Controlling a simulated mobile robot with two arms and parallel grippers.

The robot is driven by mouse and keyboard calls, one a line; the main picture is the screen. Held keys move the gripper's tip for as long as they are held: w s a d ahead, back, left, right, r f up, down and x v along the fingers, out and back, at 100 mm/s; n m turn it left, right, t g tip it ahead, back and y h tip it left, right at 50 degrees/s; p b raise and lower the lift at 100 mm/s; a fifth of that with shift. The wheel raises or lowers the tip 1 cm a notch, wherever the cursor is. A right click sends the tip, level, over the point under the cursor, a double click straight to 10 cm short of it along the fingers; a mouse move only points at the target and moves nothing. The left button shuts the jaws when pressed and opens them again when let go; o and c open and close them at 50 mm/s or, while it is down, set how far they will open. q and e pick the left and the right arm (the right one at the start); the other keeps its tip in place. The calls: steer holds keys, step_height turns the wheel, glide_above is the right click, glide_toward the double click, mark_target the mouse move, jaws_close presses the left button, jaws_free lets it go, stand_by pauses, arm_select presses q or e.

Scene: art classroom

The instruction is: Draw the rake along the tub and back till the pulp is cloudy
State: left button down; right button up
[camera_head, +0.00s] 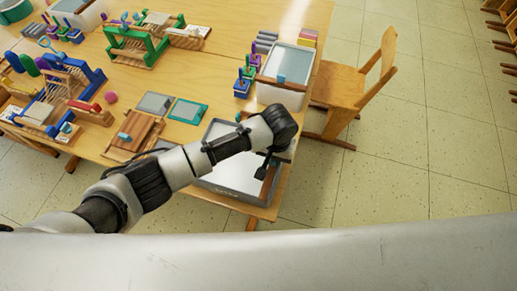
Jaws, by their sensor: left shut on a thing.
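The grey tub (228,193) sits at the front right corner of the table, with pale, smooth pulp (232,172) inside. My left arm reaches across it from the left and hides part of the tub. My left gripper (264,168) is small and dark, over the tub's right part, pointing down. It is shut on what seems to be the rake (269,184), a brown wooden strip at the tub's right end. The forearm and wrist hide most of the rake, and I cannot tell how deep it sits. My right gripper is not in view.
A second white tub (284,75) stands behind, beside small blue and green racks (246,78). Frames (187,110) and a wooden press board (134,134) lie left of the tub. A wooden chair (352,86) stands at the table's right.

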arm_select(q)
steer(key=shift+s+d, duration=0.1)
steer(key=shift+d, duration=0.15)
steer(key=c, duration=1.1)
jaws_free()
steer(key=shift+d, duration=0.2)
steer(key=shift+a, duration=0.1)
steer(key=shift+r, duration=0.3)
step_height(320, 180, up, 10)
steer(key=shift+r+b, duration=0.15)
steer(key=shift+b, duration=0.3)
steer(key=shift+s, duration=0.1)
